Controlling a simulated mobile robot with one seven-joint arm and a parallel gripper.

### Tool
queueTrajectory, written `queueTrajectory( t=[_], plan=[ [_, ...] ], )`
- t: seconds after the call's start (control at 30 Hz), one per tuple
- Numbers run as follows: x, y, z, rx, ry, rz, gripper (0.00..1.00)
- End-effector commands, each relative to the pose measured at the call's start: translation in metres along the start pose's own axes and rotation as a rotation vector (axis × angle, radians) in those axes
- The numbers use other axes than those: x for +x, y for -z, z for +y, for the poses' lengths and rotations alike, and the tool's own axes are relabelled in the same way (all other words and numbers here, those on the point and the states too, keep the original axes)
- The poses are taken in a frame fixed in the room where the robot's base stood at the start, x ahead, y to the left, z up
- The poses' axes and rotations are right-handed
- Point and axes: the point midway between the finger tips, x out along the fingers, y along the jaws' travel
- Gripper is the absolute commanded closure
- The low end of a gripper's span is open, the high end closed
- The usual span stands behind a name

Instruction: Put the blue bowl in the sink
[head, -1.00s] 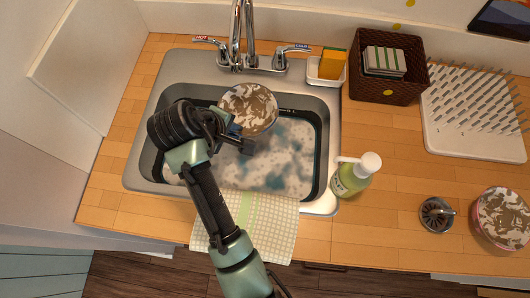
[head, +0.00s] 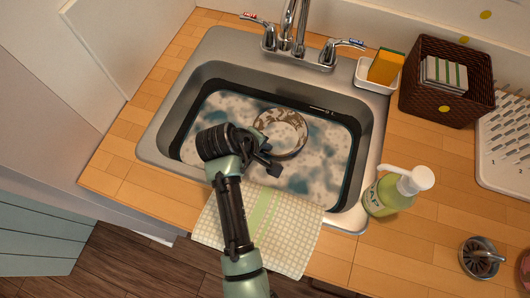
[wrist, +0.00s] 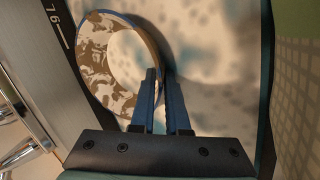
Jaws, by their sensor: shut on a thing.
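The bowl (head: 270,122) has a brown-and-white patterned inside. It is within the sink (head: 190,95), at the suds near the middle of the basin. In the wrist view the bowl (wrist: 98,62) shows a blue outer edge and lies left of the fingers. My gripper (head: 268,163) reaches over the front of the sink and is shut on the bowl's near edge; in the wrist view my gripper (wrist: 159,72) has its fingertips at that rim. Whether the bowl touches the sink bottom cannot be told.
The faucet (head: 292,30) stands behind the sink, with a sponge (head: 386,66) in a white holder to its right. A soap bottle (head: 396,192) stands at the right edge. A checked towel (head: 258,225) hangs at the front. A dark basket (head: 445,85) and a strainer (head: 481,258) are right.

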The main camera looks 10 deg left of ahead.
Motion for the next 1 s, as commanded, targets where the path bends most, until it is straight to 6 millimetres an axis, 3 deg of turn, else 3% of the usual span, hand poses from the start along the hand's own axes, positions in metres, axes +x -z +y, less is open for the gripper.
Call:
queueTrajectory(
  t=[0.2, 0.6, 0.63, 0.77, 1.0],
  plan=[
    [0.025, 0.0, -0.013, 0.0, 0.0, -0.001, 1.0],
    [0.03, 0.0, -0.015, 0.0, -0.001, 0.0, 1.0],
    [0.029, 0.0, -0.016, 0.0, 0.001, -0.001, 0.82],
    [0.029, 0.0, -0.016, 0.0, 0.002, -0.001, 0.58],
    [0.029, 0.0, -0.016, 0.0, 0.002, -0.001, 0.57]
  ],
)
